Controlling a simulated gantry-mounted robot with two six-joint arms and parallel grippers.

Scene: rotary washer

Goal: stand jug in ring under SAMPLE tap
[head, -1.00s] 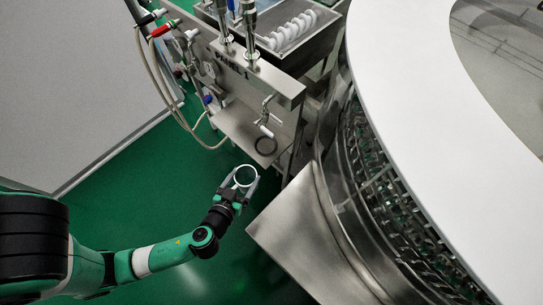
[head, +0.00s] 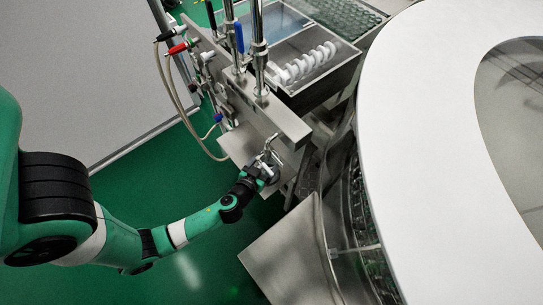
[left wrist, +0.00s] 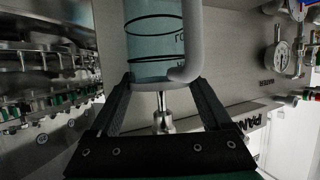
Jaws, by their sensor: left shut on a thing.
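The jug (left wrist: 155,40) fills the top middle of the left wrist view, a clear bluish vessel with black bands and a pale handle (left wrist: 188,45). My left gripper (left wrist: 165,88) is shut on it, a finger on each side. In the head view my left gripper (head: 264,172) is at the panel's front, right by the tap (head: 268,150), over the steel shelf (head: 238,146). The jug is mostly hidden there. The ring is covered by my gripper, so I cannot tell whether the jug is in it. The tap's label is unreadable. My right gripper is not in view.
The steel panel (head: 292,122) carries hoses and valves at its left. A sink with a white coil (head: 305,65) is behind it. A steel plate (head: 285,250) and the round washer (head: 430,130) lie to the right. Green floor is free in front.

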